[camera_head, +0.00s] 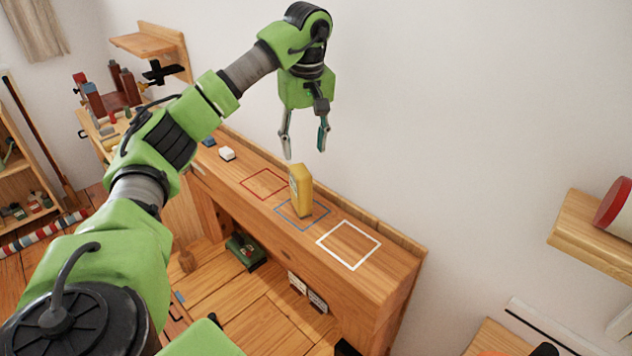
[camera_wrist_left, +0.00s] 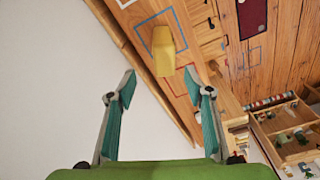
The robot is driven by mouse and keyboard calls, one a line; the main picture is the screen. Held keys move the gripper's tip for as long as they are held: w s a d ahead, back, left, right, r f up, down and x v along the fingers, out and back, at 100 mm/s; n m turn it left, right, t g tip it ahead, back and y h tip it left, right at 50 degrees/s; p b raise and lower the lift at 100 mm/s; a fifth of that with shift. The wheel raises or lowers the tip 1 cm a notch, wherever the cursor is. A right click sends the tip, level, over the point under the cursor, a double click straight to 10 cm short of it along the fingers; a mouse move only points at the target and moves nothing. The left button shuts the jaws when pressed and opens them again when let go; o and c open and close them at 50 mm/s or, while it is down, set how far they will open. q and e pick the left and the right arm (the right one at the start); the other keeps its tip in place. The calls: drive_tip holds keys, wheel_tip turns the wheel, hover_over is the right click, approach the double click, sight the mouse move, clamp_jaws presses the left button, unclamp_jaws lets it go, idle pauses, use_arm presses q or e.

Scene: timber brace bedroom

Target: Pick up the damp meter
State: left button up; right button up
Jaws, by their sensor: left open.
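The damp meter looks to be the yellow upright block (camera_head: 301,190) with a pale face. It stands on the wooden counter inside or on the blue square outline (camera_head: 285,213). My left gripper (camera_head: 305,153) is open and empty above it, with a clear gap between the fingertips and the block. In the left wrist view, the yellow block (camera_wrist_left: 163,50) lies ahead of the two open fingers (camera_wrist_left: 165,88), near the middle of the gap and apart from both. My right gripper is not in view.
The counter (camera_head: 390,285) also has a red outline (camera_head: 264,184) and an empty white outline (camera_head: 348,244). A small white object (camera_head: 227,153) sits farther left. The white wall (camera_head: 450,110) rises directly behind.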

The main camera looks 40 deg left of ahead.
sight(301, 170)
use_arm(q)
drive_tip(key=shift+a+f, duration=0.1)
drive_tip(key=shift+f, duration=0.3)
drive_tip(key=f, duration=0.2)
drive_tip(key=s+f, duration=0.1)
drive_tip(key=shift+a+f, duration=0.25)
drive_tip(key=f, duration=0.2)
drive_tip(key=shift+w+a+f, duration=0.2)
drive_tip(key=shift+f, duration=0.2)
drive_tip(key=shift+w+f, duration=0.1)
drive_tip(key=shift+f, duration=0.25)
drive_tip(key=shift+a+f+p, duration=0.2)
drive_tip(key=shift+f+p, duration=0.4)
drive_tip(key=shift+f, duration=0.2)
drive_tip(key=f, duration=0.2)
drive_tip(key=f+p, duration=0.1)
drive_tip(key=shift+w+a+f, duration=0.15)
drive_tip(key=shift+w+a, duration=0.05)
drive_tip(key=shift+a, duration=0.1)
drive_tip(key=shift+f, duration=0.2)
drive_tip(key=c, duration=1.2)
drive_tip(key=shift+c, duration=0.5)
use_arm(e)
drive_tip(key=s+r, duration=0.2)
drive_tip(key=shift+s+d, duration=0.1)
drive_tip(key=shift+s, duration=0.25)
